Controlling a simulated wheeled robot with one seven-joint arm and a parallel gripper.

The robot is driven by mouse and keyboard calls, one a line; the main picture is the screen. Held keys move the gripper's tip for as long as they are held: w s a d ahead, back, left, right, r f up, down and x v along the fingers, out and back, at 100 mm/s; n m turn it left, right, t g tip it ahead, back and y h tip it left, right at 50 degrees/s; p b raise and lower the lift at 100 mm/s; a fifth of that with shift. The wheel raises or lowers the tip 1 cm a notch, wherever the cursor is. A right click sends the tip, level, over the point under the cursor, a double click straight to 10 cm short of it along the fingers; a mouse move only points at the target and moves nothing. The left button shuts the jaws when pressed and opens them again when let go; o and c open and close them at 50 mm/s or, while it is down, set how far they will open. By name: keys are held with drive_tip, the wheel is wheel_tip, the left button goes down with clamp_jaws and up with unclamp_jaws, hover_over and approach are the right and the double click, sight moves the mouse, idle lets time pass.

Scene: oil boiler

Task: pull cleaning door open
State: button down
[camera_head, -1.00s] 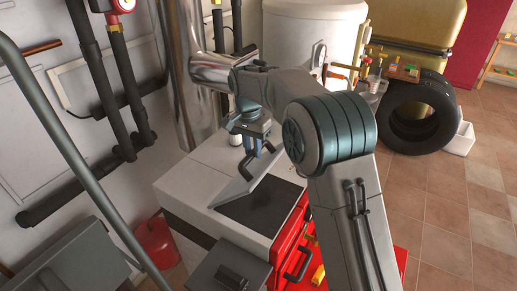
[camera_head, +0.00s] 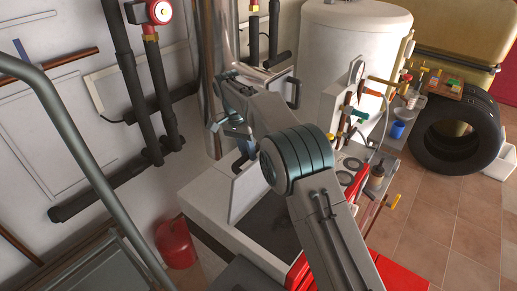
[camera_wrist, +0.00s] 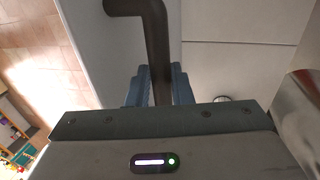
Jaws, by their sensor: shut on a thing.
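The cleaning door (camera_head: 249,186) is a light grey flap on top of the boiler, standing steeply raised above a dark opening (camera_head: 268,222). Its dark bent handle (camera_head: 241,162) is at the flap's upper part. My gripper (camera_head: 238,140) is at this handle, partly hidden by my arm in the head view. In the wrist view, the blue fingers (camera_wrist: 157,88) are on both sides of the dark handle bar (camera_wrist: 158,42) and shut on it. The fingertips are partly hidden behind my gripper's body.
The boiler has a white top (camera_head: 202,200) and red front parts (camera_head: 300,272). A shiny flue pipe (camera_head: 208,90) and a white tank (camera_head: 345,45) stand behind. A red container (camera_head: 175,243) is on the floor at left. Open tiled floor (camera_head: 435,225) lies at right.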

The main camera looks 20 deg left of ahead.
drive_tip(key=shift+w+a+f+h+p, duration=0.1)
drive_tip(key=shift+a+f+h+p, duration=0.2)
drive_tip(key=shift+a+f+h, duration=0.35)
drive_tip(key=shift+a, duration=0.15)
drive_tip(key=c, duration=1.5)
unclamp_jaws()
drive_tip(key=shift+o, duration=1)
drive_tip(key=shift+a+f, duration=0.1)
drive_tip(key=shift+a, duration=0.05)
drive_tip(key=w+d+r+b, duration=0.1)
drive_tip(key=d+r+b, duration=0.4)
drive_tip(key=d+r, duration=0.6)
drive_tip(key=shift+w+d+r, duration=0.15)
drive_tip(key=shift+w+d, duration=0.15)
